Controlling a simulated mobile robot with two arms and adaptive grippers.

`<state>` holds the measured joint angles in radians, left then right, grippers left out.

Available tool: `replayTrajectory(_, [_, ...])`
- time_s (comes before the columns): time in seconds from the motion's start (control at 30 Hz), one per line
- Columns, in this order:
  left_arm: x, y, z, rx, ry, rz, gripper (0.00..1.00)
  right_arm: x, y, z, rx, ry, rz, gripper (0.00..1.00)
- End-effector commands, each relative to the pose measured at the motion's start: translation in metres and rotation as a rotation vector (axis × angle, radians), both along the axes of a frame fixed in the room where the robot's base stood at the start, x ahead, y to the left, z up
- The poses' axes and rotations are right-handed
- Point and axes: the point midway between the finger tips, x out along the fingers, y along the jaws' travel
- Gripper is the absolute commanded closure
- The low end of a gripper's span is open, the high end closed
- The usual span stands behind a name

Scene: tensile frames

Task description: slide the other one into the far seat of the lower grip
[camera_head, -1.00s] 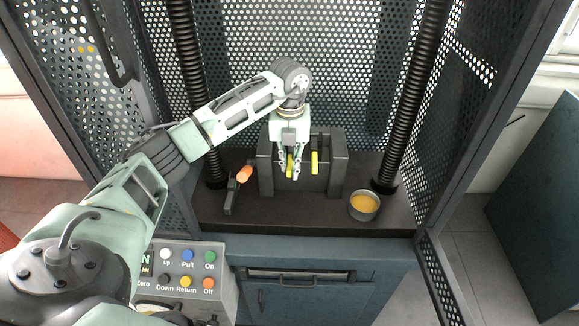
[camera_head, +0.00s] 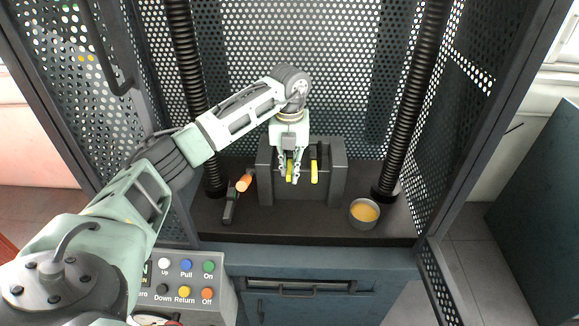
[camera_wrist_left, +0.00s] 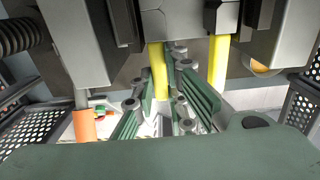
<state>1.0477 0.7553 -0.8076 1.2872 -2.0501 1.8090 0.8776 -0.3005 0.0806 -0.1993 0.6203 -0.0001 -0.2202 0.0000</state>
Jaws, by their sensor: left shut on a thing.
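The lower grip (camera_head: 336,185) is a dark grey block with upright sides, at the back middle of the bench. Two yellow pieces show side by side at its middle. My left gripper (camera_head: 289,179) is shut on the left yellow piece (camera_head: 290,168). In the left wrist view this piece (camera_wrist_left: 158,72) stands between the green fingers, its upper end against the grey metal of the grip (camera_wrist_left: 75,40). The right yellow piece (camera_head: 314,172) is free of the fingers; it also shows in the wrist view (camera_wrist_left: 218,65). How deep either sits is hidden. My right gripper is out of view.
A round cup (camera_head: 364,213) with yellow-orange contents stands at the right. Black ribbed columns (camera_head: 406,110) and perforated panels enclose the bench. A button panel (camera_head: 190,285) is in front.

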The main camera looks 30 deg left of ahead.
Motion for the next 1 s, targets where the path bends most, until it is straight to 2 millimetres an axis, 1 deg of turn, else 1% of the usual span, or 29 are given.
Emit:
replayTrajectory(0.47, [-0.0005,0.0029,-0.0014,0.000,-0.001,0.000,1.00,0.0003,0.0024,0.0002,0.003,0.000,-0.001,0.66])
replayTrajectory(0.5, [-0.0005,0.0029,-0.0014,0.000,-0.001,0.000,0.86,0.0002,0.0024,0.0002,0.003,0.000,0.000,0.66])
replayTrajectory(0.73, [-0.0007,0.0029,-0.0017,0.001,-0.001,0.000,0.66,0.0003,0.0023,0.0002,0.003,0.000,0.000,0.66])
replayTrajectory(1.0, [-0.0012,0.0029,-0.0026,0.000,0.001,0.000,0.66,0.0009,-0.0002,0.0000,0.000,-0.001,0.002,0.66])
